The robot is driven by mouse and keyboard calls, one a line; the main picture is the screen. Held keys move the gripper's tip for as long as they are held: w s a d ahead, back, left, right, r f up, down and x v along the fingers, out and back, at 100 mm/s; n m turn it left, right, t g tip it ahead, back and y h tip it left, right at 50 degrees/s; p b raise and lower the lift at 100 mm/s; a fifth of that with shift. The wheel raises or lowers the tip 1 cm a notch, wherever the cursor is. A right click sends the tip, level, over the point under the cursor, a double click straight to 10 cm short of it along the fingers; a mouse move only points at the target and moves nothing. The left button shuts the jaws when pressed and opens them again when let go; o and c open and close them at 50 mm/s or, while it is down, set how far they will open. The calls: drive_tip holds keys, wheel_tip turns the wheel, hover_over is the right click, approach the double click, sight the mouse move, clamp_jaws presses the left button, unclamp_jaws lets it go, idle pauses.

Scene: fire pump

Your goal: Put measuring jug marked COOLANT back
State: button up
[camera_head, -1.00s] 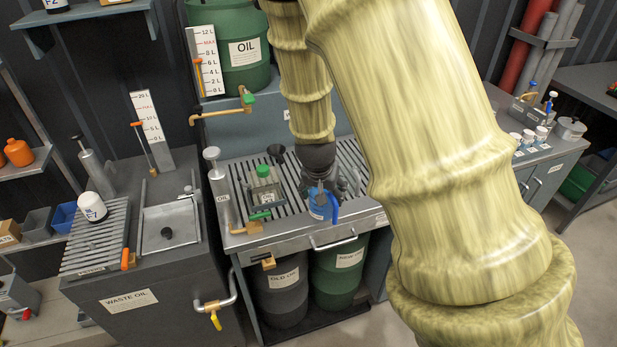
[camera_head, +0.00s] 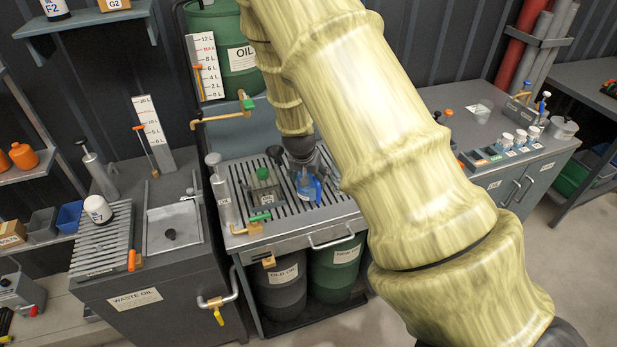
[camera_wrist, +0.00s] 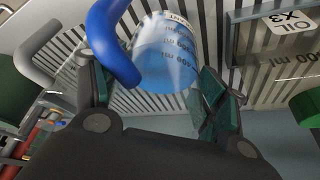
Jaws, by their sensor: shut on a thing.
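The measuring jug (camera_head: 304,187) is clear with a blue handle and blue content or base, and stands over the slatted drain top of the oil bench (camera_head: 285,222). My gripper (camera_head: 303,166) comes down on it from above. In the wrist view the jug (camera_wrist: 165,55) sits between the two fingers of my gripper (camera_wrist: 155,95), which are shut on it, with the blue handle at the left. Scale marks with "ml" show on its side. Whether the jug touches the slats cannot be told.
A brass tap (camera_head: 245,105) juts out behind. The waste oil cabinet (camera_head: 150,290) stands left. A right-hand counter (camera_head: 480,115) holds several small jars and a pot (camera_head: 563,128), with free room near its back.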

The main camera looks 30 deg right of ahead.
drive_tip(key=shift+f, duration=0.8)
drive_tip(key=o, duration=1.5)
drive_tip(key=shift+f, duration=0.1)
drive_tip(key=shift+b+v, duration=1.4)
drive_tip(key=shift+v, duration=4.7)
drive_tip(key=shift+d, duration=0.1)
drive_tip(key=shift+w, duration=0.1)
